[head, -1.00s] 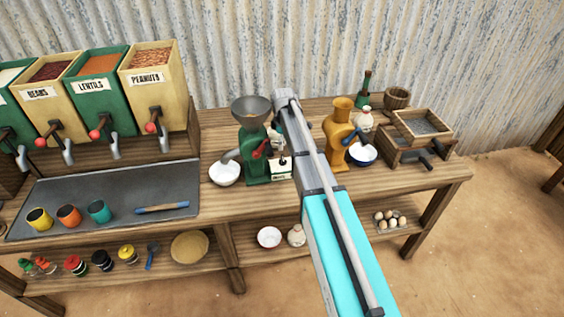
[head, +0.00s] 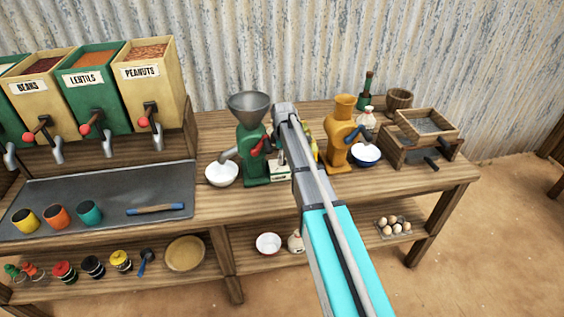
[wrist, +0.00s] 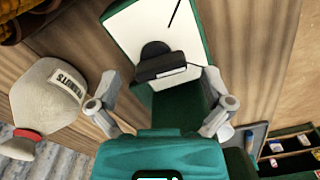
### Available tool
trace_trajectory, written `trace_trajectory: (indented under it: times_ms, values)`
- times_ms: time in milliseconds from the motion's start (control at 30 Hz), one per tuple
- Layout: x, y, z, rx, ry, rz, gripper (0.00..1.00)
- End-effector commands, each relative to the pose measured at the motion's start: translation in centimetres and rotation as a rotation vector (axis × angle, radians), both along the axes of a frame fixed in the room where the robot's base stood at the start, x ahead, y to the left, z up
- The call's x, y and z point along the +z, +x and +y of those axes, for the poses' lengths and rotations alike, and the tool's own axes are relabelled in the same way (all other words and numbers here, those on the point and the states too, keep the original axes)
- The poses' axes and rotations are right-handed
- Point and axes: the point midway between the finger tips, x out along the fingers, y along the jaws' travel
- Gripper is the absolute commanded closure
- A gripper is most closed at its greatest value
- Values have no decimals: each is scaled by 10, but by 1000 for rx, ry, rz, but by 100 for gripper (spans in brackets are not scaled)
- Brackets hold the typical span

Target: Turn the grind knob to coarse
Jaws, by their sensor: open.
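The green grinder (head: 252,150) with a grey hopper stands on the bench in the head view, its red-handled crank in front. Its white dial plate (head: 281,173) is partly covered by my arm. In the wrist view the plate (wrist: 125,35) carries the black grind knob (wrist: 155,55), which has a pale mark on its face, and a thin black line. My gripper (wrist: 160,82) is open, one finger to each side of the knob; I cannot tell whether they touch it. In the head view my arm hides the gripper and the knob.
A white bowl (head: 221,174) sits under the green grinder's spout. An orange grinder (head: 341,145) and a blue-rimmed bowl (head: 366,155) stand to the right. A tied sack (wrist: 45,105) lies close left of my gripper in the wrist view. Dispensers (head: 152,85) stand at left.

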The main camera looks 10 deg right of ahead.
Motion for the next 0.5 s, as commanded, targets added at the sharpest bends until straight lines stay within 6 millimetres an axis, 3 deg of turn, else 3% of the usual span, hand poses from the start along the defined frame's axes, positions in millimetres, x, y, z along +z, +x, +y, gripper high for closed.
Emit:
trace_trajectory:
  times_ms: [500]
  values:
    - [-8,0,0,1,0,0,0]
